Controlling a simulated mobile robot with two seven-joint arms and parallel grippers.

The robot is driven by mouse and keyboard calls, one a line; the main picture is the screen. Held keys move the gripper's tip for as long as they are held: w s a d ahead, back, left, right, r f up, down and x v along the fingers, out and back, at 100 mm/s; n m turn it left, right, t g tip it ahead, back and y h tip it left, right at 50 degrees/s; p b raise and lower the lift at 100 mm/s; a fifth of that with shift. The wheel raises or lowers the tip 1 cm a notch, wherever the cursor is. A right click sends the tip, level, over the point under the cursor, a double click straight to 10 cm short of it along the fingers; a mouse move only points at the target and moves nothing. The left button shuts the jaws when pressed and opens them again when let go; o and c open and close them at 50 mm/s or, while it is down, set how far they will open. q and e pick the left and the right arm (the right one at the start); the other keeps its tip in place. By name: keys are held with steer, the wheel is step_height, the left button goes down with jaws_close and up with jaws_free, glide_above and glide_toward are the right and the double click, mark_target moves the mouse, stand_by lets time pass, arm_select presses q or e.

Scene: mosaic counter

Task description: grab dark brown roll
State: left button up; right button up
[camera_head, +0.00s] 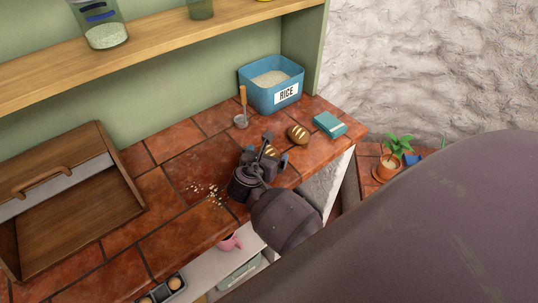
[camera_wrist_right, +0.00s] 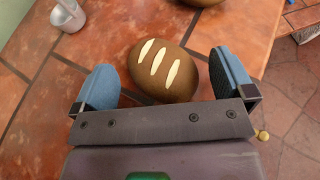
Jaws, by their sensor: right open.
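A dark brown roll (camera_wrist_right: 163,70) with three pale slashes lies on the red tiled counter. In the head view this roll (camera_head: 270,151) is mostly hidden behind my right gripper (camera_head: 266,158), which is open above the counter. A second brown roll (camera_head: 298,134) lies just behind and to the right; only its edge (camera_wrist_right: 205,2) shows in the right wrist view. My left gripper is not in view.
A wooden bread box (camera_head: 75,222) is at left. Pale crumbs (camera_head: 212,192) lie left of my gripper. The counter's edge is close at right.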

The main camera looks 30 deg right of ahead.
steer(key=shift+x, duration=1)
steer(key=c, duration=0.8)
steer(key=shift+c, duration=0.2)
